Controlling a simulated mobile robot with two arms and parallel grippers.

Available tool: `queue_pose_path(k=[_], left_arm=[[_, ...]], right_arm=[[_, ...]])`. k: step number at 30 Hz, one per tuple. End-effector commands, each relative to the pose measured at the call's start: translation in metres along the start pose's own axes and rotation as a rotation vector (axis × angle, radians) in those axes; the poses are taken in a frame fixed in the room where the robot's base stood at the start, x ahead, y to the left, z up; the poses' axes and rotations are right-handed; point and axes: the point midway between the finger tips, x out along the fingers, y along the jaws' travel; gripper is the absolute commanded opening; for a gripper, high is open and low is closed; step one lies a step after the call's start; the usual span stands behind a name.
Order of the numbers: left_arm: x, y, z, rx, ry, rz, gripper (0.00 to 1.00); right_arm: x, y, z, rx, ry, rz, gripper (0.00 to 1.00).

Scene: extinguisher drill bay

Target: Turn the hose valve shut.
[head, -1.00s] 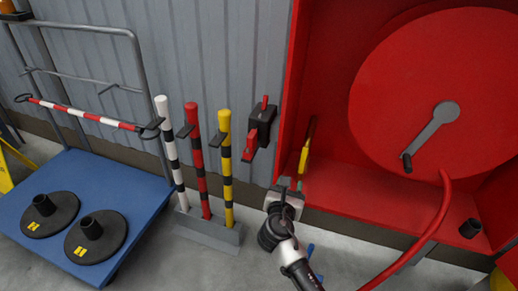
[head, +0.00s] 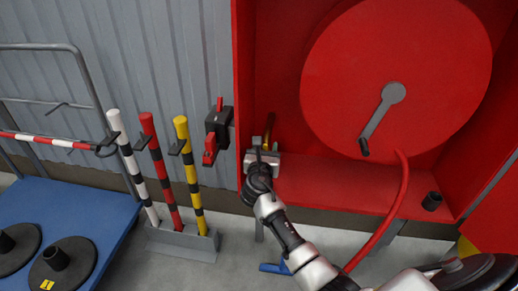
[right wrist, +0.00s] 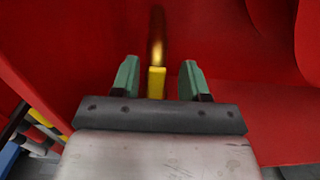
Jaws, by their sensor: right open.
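A slim upright piece with a yellow end stands inside the left part of the red hose cabinet (head: 330,185); it looks like the valve lever, though I cannot be sure. In the right wrist view its yellow end (right wrist: 156,84) lies between the two green fingers of my right gripper (right wrist: 159,80), with a brass-coloured length behind it. The fingers are apart, with a gap on each side of it. In the head view my right gripper (head: 266,145) is in front of it and hides its lower part. My left gripper is not in view.
The red hose reel (head: 395,75) fills the cabinet's right, its red hose (head: 390,215) hanging down. A black switch box with a red lever (head: 210,145) is on the wall at left. Striped posts (head: 187,165) and a blue platform (head: 100,205) stand further left.

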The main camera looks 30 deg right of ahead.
Motion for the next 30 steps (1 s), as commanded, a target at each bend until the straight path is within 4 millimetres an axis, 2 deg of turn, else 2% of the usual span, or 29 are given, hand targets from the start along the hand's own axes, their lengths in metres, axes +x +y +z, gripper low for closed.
queue_pose_path(k=[6, 15, 25, 30], left_arm=[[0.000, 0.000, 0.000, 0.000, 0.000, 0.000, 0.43], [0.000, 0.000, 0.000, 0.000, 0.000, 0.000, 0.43], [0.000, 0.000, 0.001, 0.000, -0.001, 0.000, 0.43], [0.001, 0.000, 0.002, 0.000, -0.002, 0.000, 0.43]], right_arm=[[0.000, 0.000, 0.000, 0.001, 0.000, 0.000, 0.45], [0.000, 0.000, 0.000, 0.001, 0.000, 0.000, 0.00], [0.002, -0.003, 0.000, 0.011, 0.000, 0.000, 0.00], [0.012, -0.018, 0.000, 0.059, 0.000, -0.002, 0.00]])
